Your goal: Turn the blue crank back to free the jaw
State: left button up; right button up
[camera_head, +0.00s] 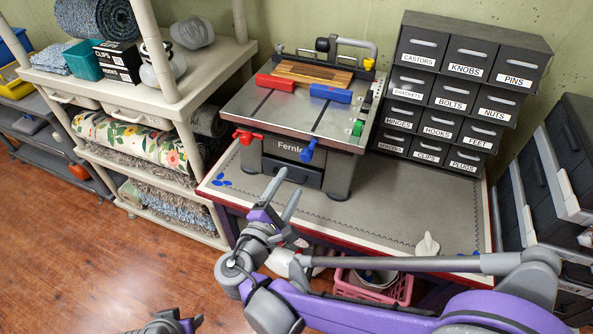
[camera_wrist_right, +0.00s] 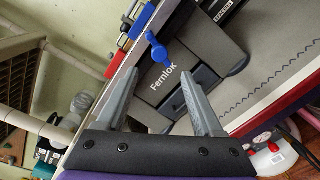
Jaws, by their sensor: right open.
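A grey bench machine marked "Fernlok" (camera_head: 294,147) stands on the workbench. Its blue crank (camera_head: 308,150) sticks out of the front face, right of the name; it also shows in the right wrist view (camera_wrist_right: 157,50). On top, a blue jaw (camera_head: 330,93) and a red jaw (camera_head: 275,82) lie beside a striped wooden board (camera_head: 313,74). A red crank (camera_head: 247,136) is at the front left. My right gripper (camera_head: 290,181) is open and empty, in front of and below the blue crank, apart from it. My left gripper's fingers are out of view.
A drawer cabinet (camera_head: 455,84) stands right of the machine. A shelf unit (camera_head: 165,112) with rolled fabrics is at the left. A pink basket (camera_head: 374,286) sits under the bench. The grey mat (camera_head: 385,205) is largely bare, with a small white object (camera_head: 428,245) near its front edge.

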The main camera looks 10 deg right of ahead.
aim_at(304, 159)
jog(key=w+d+m, duration=0.2)
jog(key=w+m, duration=0.1)
jog(key=m, duration=0.5)
jog(key=w+d+m, duration=0.2)
jog(key=w+m, duration=0.1)
jog(key=m, duration=0.4)
jog(key=w+d+m, duration=0.2)
jog(key=w+m, duration=0.1)
jog(key=m, duration=0.5)
jog(key=shift+w+d+f+m+h, duration=0.15)
jog(key=shift+d+f+m+h, duration=0.15)
jog(key=shift+d+h, duration=0.1)
jog(key=shift+a, duration=0.1)
grip_shut()
